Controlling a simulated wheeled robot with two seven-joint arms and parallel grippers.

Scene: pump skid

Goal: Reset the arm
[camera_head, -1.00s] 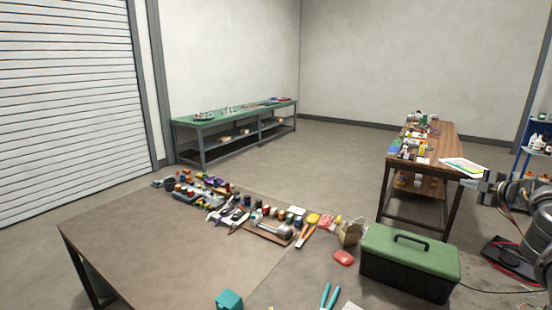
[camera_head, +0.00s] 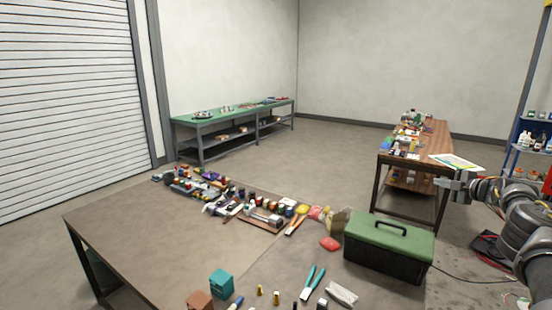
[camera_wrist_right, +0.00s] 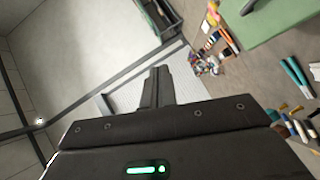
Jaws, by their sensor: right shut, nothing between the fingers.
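My right arm comes in from the right edge of the head view, with its dark gripper (camera_head: 450,184) held out in the air to the right of the green-lidded toolbox. In the right wrist view the same gripper (camera_wrist_right: 158,85) shows its fingers together with nothing between them. The gripper touches no object. My left gripper is in neither view.
A brown table (camera_head: 150,240) holds several tools, jars and a teal block (camera_head: 221,283). The toolbox (camera_head: 388,250) stands at its right. A wooden bench (camera_head: 440,140) is behind, a green bench (camera_head: 225,118) at the back wall. Open floor (camera_head: 310,160) lies between.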

